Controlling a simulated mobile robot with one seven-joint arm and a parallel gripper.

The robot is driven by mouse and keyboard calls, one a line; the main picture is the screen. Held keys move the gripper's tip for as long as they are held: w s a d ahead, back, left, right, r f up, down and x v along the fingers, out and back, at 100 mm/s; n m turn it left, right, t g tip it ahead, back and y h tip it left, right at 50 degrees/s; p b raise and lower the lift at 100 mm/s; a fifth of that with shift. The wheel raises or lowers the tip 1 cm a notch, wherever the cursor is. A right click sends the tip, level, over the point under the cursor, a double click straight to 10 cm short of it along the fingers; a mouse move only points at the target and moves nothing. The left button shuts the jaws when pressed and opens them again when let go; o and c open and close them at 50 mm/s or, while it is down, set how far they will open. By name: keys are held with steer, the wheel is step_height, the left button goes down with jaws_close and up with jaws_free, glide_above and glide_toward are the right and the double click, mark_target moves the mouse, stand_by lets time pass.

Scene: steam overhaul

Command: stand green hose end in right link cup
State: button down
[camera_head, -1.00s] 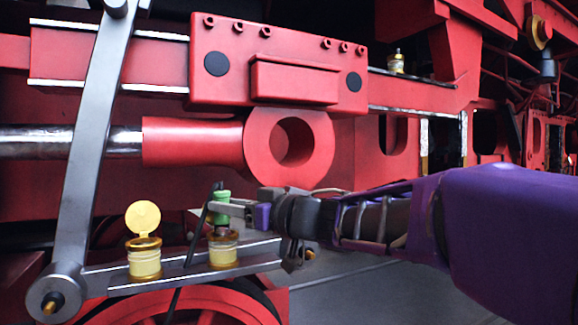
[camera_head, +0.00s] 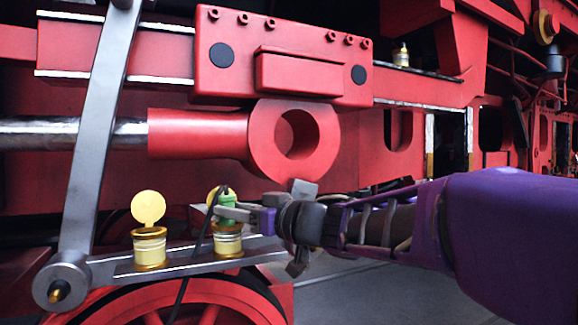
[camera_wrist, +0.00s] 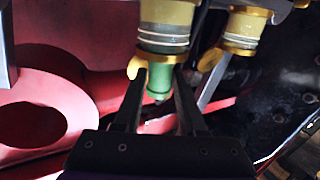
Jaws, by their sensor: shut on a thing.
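My gripper (camera_head: 232,212) is shut on the green hose end (camera_head: 228,202), reaching in from the right. The hose end stands roughly upright at the mouth of the right link cup (camera_head: 228,241), a pale yellow cup with a brass rim. Its lower end meets the rim; how deep it sits inside cannot be told. The cup's open yellow lid shows partly behind it. In the wrist view, which looks inverted, the green hose end (camera_wrist: 157,87) lies between the two dark fingers, with the cup (camera_wrist: 166,22) above it.
The left link cup (camera_head: 149,248) stands on the same grey link (camera_head: 190,262) with its round yellow lid (camera_head: 148,207) raised. A dark hose (camera_head: 196,242) hangs left of the right cup. A steel rod (camera_head: 92,140) rises at left. The red crosshead eye (camera_head: 322,130) is above.

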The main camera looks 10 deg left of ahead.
steer(key=shift+f, duration=0.15)
steer(key=shift+c, duration=2)
jaws_free()
